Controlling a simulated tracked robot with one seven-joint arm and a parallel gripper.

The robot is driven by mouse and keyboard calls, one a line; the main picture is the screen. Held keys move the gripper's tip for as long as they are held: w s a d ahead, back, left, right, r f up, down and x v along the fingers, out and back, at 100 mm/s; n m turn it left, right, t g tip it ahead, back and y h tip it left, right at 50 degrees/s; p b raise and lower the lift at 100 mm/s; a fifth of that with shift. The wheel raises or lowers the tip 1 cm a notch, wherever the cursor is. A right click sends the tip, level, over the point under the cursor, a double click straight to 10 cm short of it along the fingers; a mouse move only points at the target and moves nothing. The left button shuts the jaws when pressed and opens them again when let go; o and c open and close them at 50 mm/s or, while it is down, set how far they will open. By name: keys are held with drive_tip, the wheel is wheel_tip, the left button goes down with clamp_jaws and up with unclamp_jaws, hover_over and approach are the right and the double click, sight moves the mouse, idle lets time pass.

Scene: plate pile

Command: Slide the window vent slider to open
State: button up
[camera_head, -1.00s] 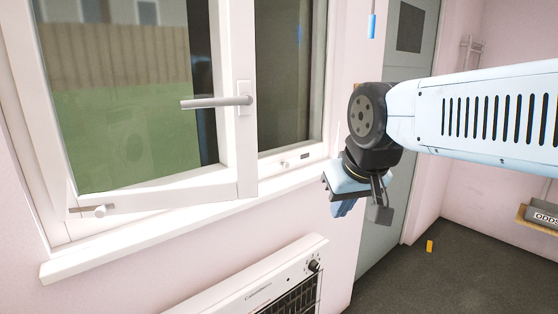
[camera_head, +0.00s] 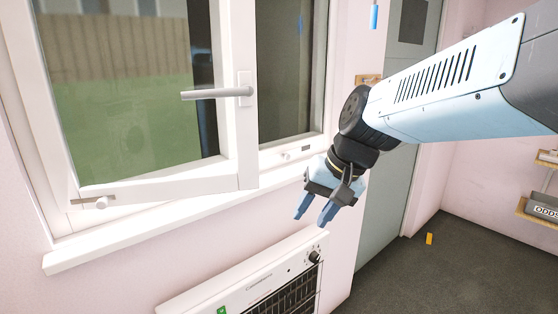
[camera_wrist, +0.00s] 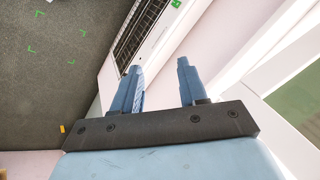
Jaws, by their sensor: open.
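The white window frame (camera_head: 245,176) stands at the left in the head view, its left sash tilted open with a grey handle (camera_head: 216,93). On the lower right frame is a small white knob (camera_head: 285,156) beside a short dark slot (camera_head: 306,149). I cannot tell for sure which is the vent slider. My gripper (camera_head: 314,213) is open and empty, below and right of the slotted fitting, pointing down, apart from the frame. Its two blue fingers (camera_wrist: 158,68) show apart in the wrist view.
A white heater (camera_head: 245,283) with a dark grille and a knob is on the wall below the sill (camera_head: 150,237). A grey door (camera_head: 385,200) is behind my arm. A small yellow object (camera_head: 429,239) lies on the dark floor.

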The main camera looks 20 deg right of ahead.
drive_tip(key=shift+o, duration=0.5)
drive_tip(key=w+a+f+m+y, duration=0.1)
drive_tip(key=w+a+m+y, duration=0.2)
drive_tip(key=w+m+y, duration=0.2)
drive_tip(key=shift+w+a+f, duration=0.25)
drive_tip(key=shift+w+a, duration=0.05)
drive_tip(key=shift+w, duration=0.15)
drive_tip(key=m+t+h, duration=0.1)
drive_tip(key=m+t, duration=1.2)
drive_tip(key=m, duration=0.6)
approach(288, 158)
drive_tip(key=x, duration=0.8)
drive_tip(key=shift+w+r, duration=0.1)
drive_tip(key=shift+w, duration=0.05)
clamp_jaws()
